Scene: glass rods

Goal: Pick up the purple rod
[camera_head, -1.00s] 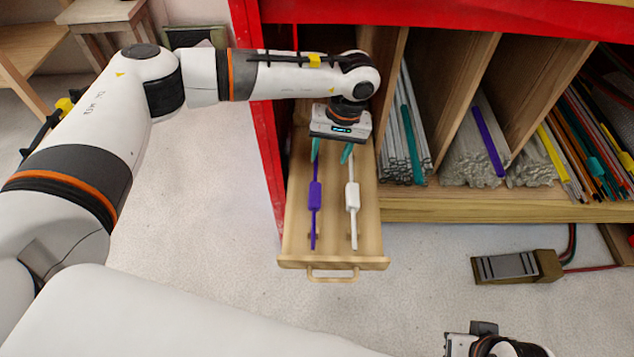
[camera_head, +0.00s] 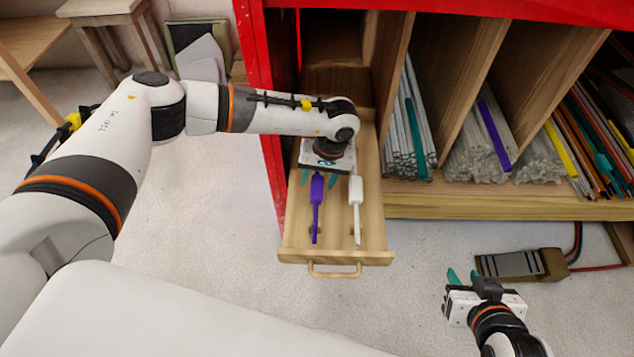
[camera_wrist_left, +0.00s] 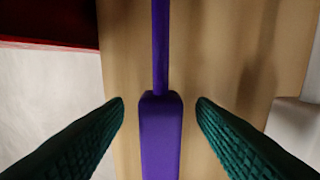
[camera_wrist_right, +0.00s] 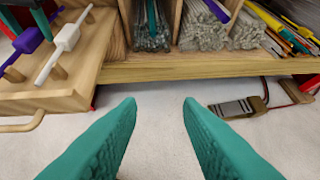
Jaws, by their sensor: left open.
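The purple rod (camera_head: 316,205) lies lengthwise in the open wooden drawer (camera_head: 341,257), with its thicker block part near my left gripper. My left gripper (camera_head: 319,178) is open above the rod. In the left wrist view, the purple rod (camera_wrist_left: 161,128) runs between the two teal fingertips, with a gap on each side. My right gripper (camera_head: 462,276) is open and empty to the right of the drawer, over the floor. The purple rod (camera_wrist_right: 28,40) also shows at the upper left of the right wrist view.
A white rod (camera_head: 356,208) lies parallel to the purple one, on its right in the same drawer. Wooden compartments with bundles of glass rods (camera_head: 405,145) stand to the right. A pedal-like device (camera_head: 515,265) sits on the floor below the shelf.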

